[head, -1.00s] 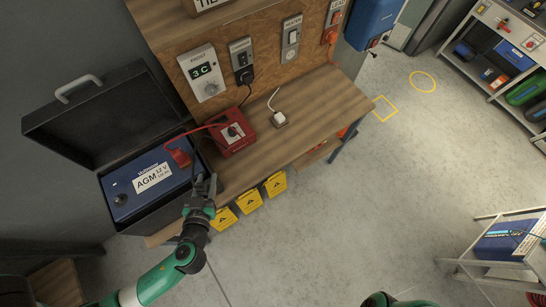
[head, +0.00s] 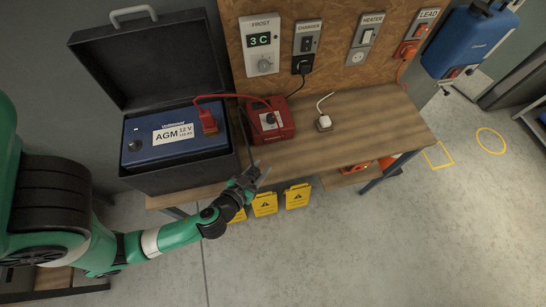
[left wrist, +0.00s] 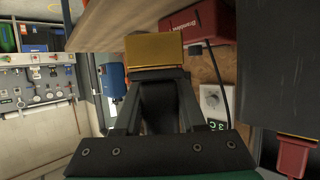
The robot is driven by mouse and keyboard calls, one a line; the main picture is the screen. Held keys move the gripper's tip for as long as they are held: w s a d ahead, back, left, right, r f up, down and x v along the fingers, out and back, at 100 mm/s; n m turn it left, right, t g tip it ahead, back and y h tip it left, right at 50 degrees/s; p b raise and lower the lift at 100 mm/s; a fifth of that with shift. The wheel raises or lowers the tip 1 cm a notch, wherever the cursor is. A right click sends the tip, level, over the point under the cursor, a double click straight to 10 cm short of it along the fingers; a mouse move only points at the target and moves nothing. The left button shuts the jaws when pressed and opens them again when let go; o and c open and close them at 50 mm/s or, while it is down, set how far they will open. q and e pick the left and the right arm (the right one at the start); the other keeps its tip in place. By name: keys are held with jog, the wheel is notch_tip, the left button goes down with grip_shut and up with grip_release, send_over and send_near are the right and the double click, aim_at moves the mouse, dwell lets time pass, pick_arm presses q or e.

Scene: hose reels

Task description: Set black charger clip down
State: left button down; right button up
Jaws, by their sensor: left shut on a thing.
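My left gripper (head: 256,172) is shut on the black charger clip, at the bench's front edge just right of the battery case. In the left wrist view the black clip (left wrist: 158,105) lies between the fingers, with its brass-coloured jaw (left wrist: 155,50) beyond the fingertips. The clip is too small and dark to make out in the head view. The blue AGM battery (head: 175,135) sits in the open black case. A red clip (head: 208,120) is at its right side, on a red cable to the red charger (head: 270,120). My right gripper is out of view.
The wooden bench (head: 350,145) has free room right of the charger, past a white plug (head: 324,122). A panel with a frost display (head: 260,45) and sockets stands behind.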

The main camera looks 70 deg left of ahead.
pick_arm(q)
jog(key=w+a+f+b, duration=0.1)
jog(key=w+a+f, duration=0.5)
jog(key=a+f, duration=0.1)
jog(key=shift+w, duration=0.4)
jog(key=shift+w+a+f+b, duration=0.1)
jog(key=shift+a+f+b, duration=0.05)
jog(key=shift+f+b, duration=0.65)
jog(key=shift+a+f+b, duration=0.1)
jog(key=shift+f+b, duration=0.4)
jog(key=shift+f, duration=0.55)
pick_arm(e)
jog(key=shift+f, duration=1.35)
pick_arm(q)
jog(key=shift+f, duration=0.2)
jog(key=shift+c, duration=2.4)
grip_release()
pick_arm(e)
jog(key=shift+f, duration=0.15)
pick_arm(q)
jog(key=shift+r, duration=0.1)
